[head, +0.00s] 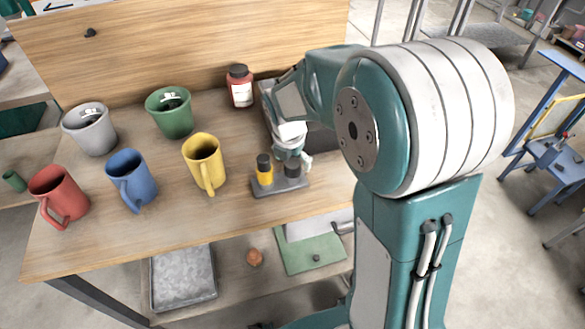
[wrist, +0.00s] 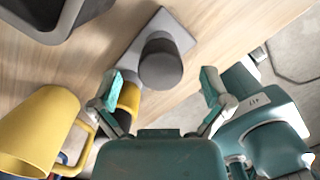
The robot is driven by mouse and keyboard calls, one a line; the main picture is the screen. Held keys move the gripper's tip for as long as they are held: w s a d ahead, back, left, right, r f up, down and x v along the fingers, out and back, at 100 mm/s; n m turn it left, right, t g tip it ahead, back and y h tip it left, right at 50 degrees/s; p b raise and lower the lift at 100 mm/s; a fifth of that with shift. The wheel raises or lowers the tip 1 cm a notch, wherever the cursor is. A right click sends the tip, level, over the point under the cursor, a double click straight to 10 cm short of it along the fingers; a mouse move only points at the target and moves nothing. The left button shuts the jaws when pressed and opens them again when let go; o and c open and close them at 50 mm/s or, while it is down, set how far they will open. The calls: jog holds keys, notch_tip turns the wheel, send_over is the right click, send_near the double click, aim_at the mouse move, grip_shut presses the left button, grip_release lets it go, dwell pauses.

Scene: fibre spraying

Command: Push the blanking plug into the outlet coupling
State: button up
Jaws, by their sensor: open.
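One is yellow with a black top (head: 264,172); the other is dark grey (head: 292,170). I cannot tell for sure which is the blanking plug and which the outlet coupling. In the wrist view the dark grey cylinder (wrist: 160,62) stands on the plate (wrist: 165,22), between and ahead of my fingers. The yellow one (wrist: 129,97) is partly hidden by the left finger. My gripper (wrist: 162,88) is open and empty, above the dark grey cylinder; in the head view it shows too (head: 293,158).
A yellow mug (head: 204,162) stands close left of the plate, also in the wrist view (wrist: 35,125). Blue (head: 131,180), green (head: 171,112), grey (head: 90,128) and red mugs (head: 60,195) stand farther left.

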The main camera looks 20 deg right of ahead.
aim_at(292, 163)
jog(key=f, duration=0.2)
jog(key=shift+w+d+f, duration=0.15)
jog(key=shift+d+f, duration=0.1)
jog(key=shift+f, duration=0.05)
jog(key=shift+a+f, duration=0.1)
jog(key=shift+f, duration=0.1)
jog(key=shift+a, duration=0.15)
jog(key=shift+c, duration=1.3)
jog(key=c, duration=1)
jog(key=shift+r, duration=0.1)
jog(key=shift+c, duration=0.2)
